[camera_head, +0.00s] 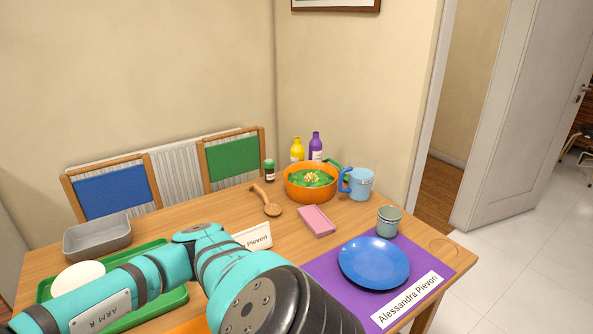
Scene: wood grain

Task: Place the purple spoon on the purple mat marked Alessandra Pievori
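The purple mat (323,268) lies at the right front of the table, with a white label (409,301) that reads Alessandra Pievori. A blue plate (374,262) sits on the mat, and a grey-green cup (388,221) stands at its far edge. I see no purple spoon; part of the table is hidden behind my teal arm. A brown wooden spoon (271,209) lies mid-table, left of the orange pot. Neither of my grippers shows in this view.
An orange pot (311,194) of green food, a blue mug (359,184), bottles (315,147) and a small jar (269,170) stand at the back. A pink block (316,221) lies mid-table. A grey pan (97,240) and green tray (150,250) are left.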

